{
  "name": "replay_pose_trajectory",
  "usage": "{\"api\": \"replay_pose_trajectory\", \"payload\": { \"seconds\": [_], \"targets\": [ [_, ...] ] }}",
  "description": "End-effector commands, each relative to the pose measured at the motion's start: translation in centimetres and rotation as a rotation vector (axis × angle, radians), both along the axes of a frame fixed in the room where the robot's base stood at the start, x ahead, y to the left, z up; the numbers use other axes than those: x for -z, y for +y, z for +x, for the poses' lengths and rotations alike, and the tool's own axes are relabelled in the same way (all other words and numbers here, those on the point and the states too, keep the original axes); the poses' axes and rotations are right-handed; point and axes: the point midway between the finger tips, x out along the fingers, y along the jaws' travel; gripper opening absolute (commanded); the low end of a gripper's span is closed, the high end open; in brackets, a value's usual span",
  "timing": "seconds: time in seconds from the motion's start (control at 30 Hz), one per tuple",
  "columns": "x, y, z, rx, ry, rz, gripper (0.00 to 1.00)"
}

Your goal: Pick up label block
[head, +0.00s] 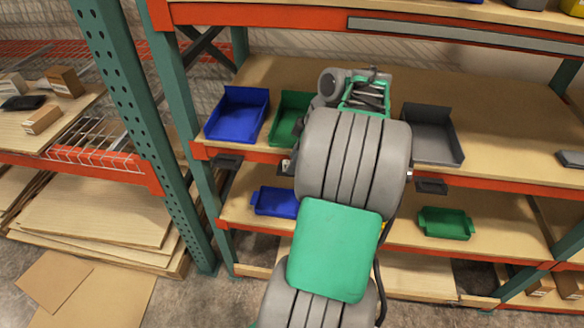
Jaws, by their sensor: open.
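I cannot pick out a label block for certain in the head view; my arm hides the middle of the shelf. My gripper (368,92) is at the far end of my arm, over the middle shelf (500,135) between the green bin and the grey bin. It is open; its fingertips are mostly hidden by the arm, and I see nothing held. A small pale piece (286,166) shows at the shelf's front edge just left of my arm, too small to identify.
A blue bin (237,114), a partly hidden green bin (288,118) and a grey bin (432,134) stand on the middle shelf. Below are a blue bin (275,201) and a green bin (446,223). A green post (135,120) stands left. The shelf's right part is mostly clear.

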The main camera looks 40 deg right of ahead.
Motion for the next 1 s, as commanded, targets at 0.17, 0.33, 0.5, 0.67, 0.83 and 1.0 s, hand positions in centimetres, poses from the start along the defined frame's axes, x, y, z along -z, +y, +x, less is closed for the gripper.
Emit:
{"api": "replay_pose_trajectory", "payload": {
  "seconds": [0.17,0.33,0.5,0.67,0.83,1.0],
  "targets": [
    [0.59,0.13,0.21,0.002,0.0,-0.002,0.42],
    [0.58,0.13,0.2,0.003,0.0,-0.001,0.36],
    [0.57,0.14,0.19,0.003,0.0,-0.001,0.22],
    [0.56,0.14,0.2,0.003,0.0,-0.001,0.09],
    [0.56,0.14,0.2,0.002,0.001,-0.001,0.0],
    [0.56,0.15,0.19,0.002,0.001,-0.001,0.0]
  ]
}}
